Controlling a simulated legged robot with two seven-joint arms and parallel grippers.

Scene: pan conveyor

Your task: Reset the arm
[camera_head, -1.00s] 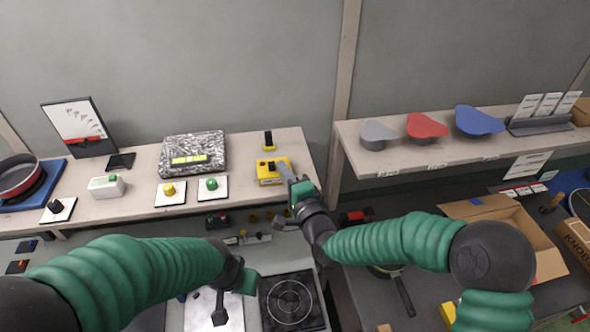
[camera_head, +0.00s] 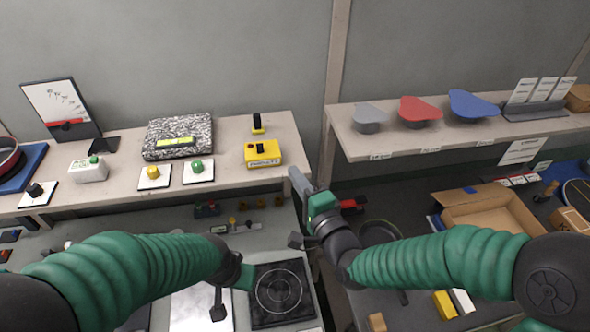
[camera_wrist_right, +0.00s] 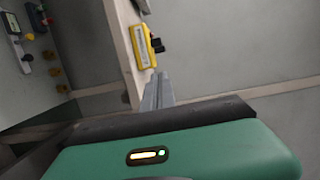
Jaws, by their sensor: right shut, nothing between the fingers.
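My right arm comes in from the right in the head view. Its gripper (camera_head: 300,184) is shut and empty, in front of the right end of the left shelf. In the right wrist view the shut fingers (camera_wrist_right: 158,90) point up toward the yellow box. The yellow box with a black switch (camera_head: 263,153) sits on the shelf, apart from the gripper, and also shows in the wrist view (camera_wrist_right: 143,46). My left arm comes in from the left, its end (camera_head: 232,278) low beside the hot plate; its fingers are not clear enough to read.
The left shelf (camera_head: 225,170) holds green and yellow button boxes and a speckled box (camera_head: 178,135). The right shelf (camera_head: 350,140) holds grey, red and blue pieces. A hot plate (camera_head: 280,293), a pan (camera_head: 380,235) and an open cardboard box (camera_head: 490,210) are below.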

